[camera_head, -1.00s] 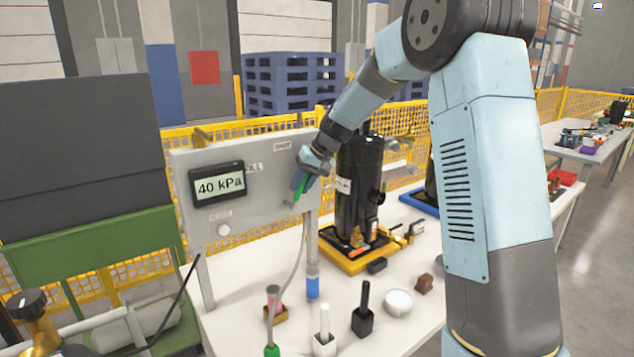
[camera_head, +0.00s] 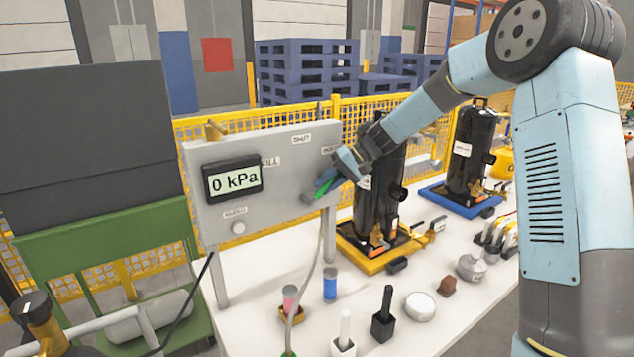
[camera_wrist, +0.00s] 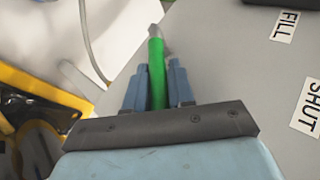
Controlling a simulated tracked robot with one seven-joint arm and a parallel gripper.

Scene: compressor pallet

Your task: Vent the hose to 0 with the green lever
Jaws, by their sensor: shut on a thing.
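The green lever (camera_head: 324,187) is on the right part of the grey panel (camera_head: 285,190). My gripper (camera_head: 330,178) is at the lever and shut on it. In the wrist view the green lever (camera_wrist: 157,72) lies between the two blue fingers of my gripper (camera_wrist: 158,88). The pressure display (camera_head: 232,181) on the panel reads 0 kPa. A thin grey hose (camera_head: 312,265) hangs below the lever; it also shows in the wrist view (camera_wrist: 88,45). The lever's pivot is partly hidden by my gripper in the head view.
A black compressor (camera_head: 378,195) on a yellow tray stands just right of the panel, close to my arm. A second one (camera_head: 467,150) stands on a blue tray behind.

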